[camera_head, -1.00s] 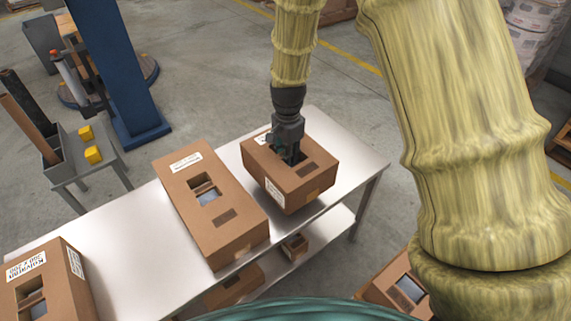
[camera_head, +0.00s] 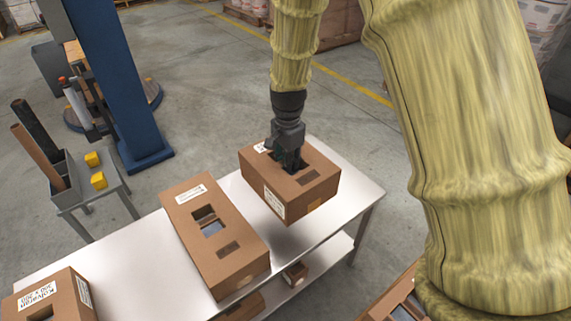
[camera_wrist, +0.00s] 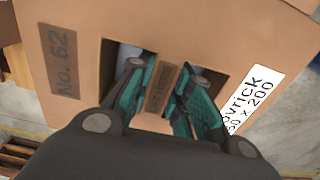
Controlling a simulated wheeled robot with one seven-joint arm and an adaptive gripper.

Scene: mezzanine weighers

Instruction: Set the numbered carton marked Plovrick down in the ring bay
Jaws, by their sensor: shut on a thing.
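The Plovrick carton (camera_head: 300,187) is a brown box with hand holes in its top and white labels. In the wrist view, the carton (camera_wrist: 215,32) shows "No. 62" and a partly cut-off label ending in "ovrick". My gripper (camera_head: 289,160) comes down from above into its top. In the wrist view, my gripper (camera_wrist: 162,92) has its teal-padded fingers in the two holes, shut on the cardboard strip between them. The carton appears held above the right end of the metal table (camera_head: 120,250). I cannot make out a ring bay in either view.
Another brown carton (camera_head: 205,251) stands on the table left of the held one. A labelled carton (camera_head: 58,298) is at the near left. A small grey stand (camera_head: 92,190) with yellow blocks and a blue column (camera_head: 112,80) are beyond. Open floor (camera_head: 225,90) lies behind.

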